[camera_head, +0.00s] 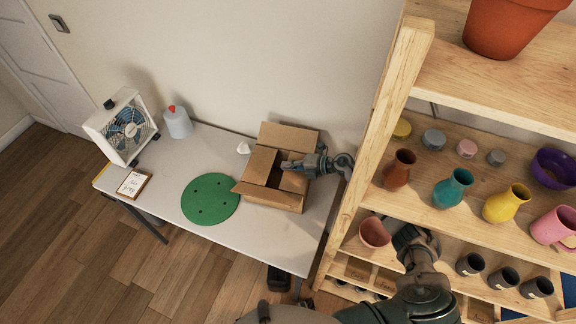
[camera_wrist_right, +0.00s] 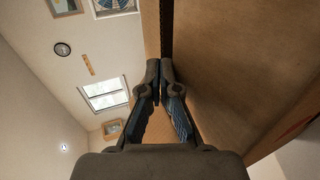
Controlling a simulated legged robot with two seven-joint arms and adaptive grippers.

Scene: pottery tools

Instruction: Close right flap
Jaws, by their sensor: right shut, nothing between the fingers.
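An open cardboard box (camera_head: 272,198) stands on the table in the head view. Its back flap (camera_head: 291,137) stands up at the wall side, and a flap on the left part (camera_head: 262,164) lies over part of the dark opening. My right gripper (camera_head: 287,165) reaches in from the right, over the box's right side. Its arm and fingers hide part of that side, so I cannot tell the right flap's exact angle. In the wrist view the right gripper (camera_wrist_right: 166,92) is shut and empty, close beside a large brown cardboard surface (camera_wrist_right: 232,65). My left gripper is out of view.
The white table (camera_head: 255,228) also bears a round green mat (camera_head: 210,198), a clipboard (camera_head: 134,183), a fan (camera_head: 127,130) and a jug (camera_head: 178,122). A wooden shelf (camera_head: 395,75) with pottery stands close on the right, beside my right arm.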

